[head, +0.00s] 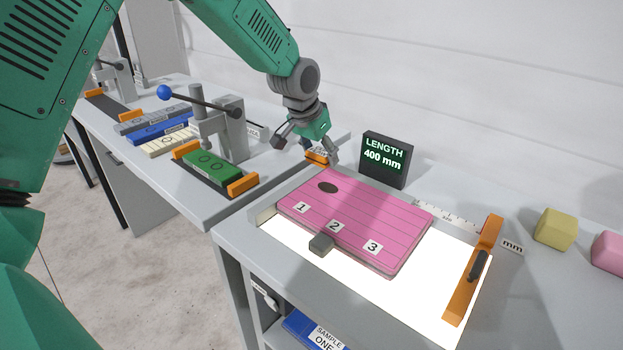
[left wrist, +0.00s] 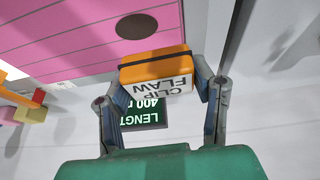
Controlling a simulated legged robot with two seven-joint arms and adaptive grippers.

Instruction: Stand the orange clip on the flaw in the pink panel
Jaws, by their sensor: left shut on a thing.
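The pink panel (head: 362,217) lies on the lit white plate, with thin lines across it and labels 1, 2 and 3. My left gripper (head: 320,157) is shut on the orange clip (head: 317,156), just beyond the panel's far left edge. In the left wrist view the clip (left wrist: 155,66), marked "CLIP FLAW", sits between the fingertips, beside the dark spot and apart from it. My right gripper is not in view.
A black display (head: 385,158) reading "LENGTH 400 mm" stands close behind the panel. A grey block (head: 321,244) sits at the panel's front edge. An orange stop bar (head: 472,270) is at right. A toggle clamp (head: 222,130) with a green block (head: 210,167) stands on the left bench.

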